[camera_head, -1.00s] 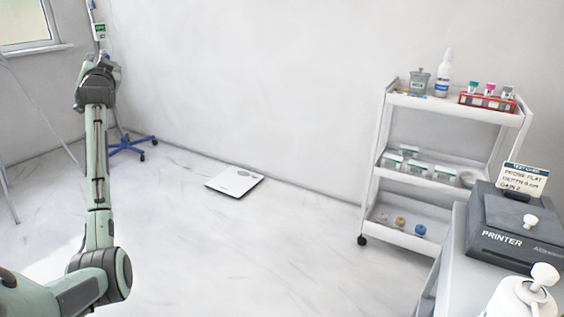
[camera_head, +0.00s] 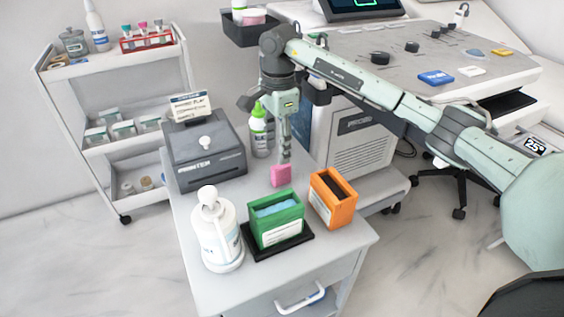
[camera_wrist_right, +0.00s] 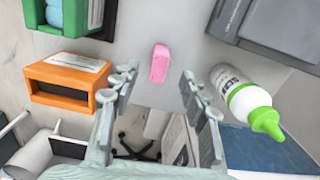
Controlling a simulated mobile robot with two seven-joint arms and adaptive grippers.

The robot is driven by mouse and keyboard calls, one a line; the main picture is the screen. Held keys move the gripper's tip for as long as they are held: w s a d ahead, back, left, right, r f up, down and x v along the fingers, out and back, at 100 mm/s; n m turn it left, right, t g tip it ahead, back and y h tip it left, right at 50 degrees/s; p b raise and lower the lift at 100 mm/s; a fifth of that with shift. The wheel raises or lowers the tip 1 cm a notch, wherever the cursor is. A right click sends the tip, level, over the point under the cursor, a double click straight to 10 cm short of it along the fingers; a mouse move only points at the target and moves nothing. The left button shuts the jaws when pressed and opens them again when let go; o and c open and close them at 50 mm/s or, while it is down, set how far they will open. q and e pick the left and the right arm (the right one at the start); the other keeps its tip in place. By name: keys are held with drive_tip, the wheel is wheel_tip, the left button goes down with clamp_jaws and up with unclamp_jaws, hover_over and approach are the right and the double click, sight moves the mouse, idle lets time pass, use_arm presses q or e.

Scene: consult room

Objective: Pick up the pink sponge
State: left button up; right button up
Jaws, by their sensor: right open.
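The pink sponge (camera_head: 281,175) is a small block on the grey cabinet top (camera_head: 190,215), between the printer and the orange box. It also shows in the right wrist view (camera_wrist_right: 160,63), ahead of the fingers and roughly midway between them. My right gripper (camera_head: 285,152) points down just above and behind the sponge in the head view. Its fingers are apart and empty in the right wrist view (camera_wrist_right: 160,88). I cannot tell whether a finger touches the sponge. My left gripper is not in view.
A green-capped bottle (camera_head: 259,130) stands close left of my right gripper. A printer (camera_head: 206,155), white pump bottle (camera_head: 218,235), green box (camera_head: 277,220) and orange box (camera_head: 333,198) crowd the top. A shelf cart (camera_head: 60,100) stands left.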

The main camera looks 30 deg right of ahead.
sight(278, 166)
wheel_tip(278, 166, down, 8)
drive_tip(key=shift+d+r+p, duration=0.1)
drive_tip(key=shift+d+p, duration=0.05)
drive_tip(key=shift+p, duration=0.15)
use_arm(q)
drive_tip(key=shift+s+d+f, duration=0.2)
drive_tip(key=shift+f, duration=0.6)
use_arm(e)
drive_tip(key=shift+c, duration=0.6)
clamp_jaws()
wheel_tip(278, 166, up, 9)
drive_tip(key=shift+w+f, duration=0.1)
drive_tip(key=shift+f, duration=0.05)
drive_tip(key=shift+r, duration=0.6)
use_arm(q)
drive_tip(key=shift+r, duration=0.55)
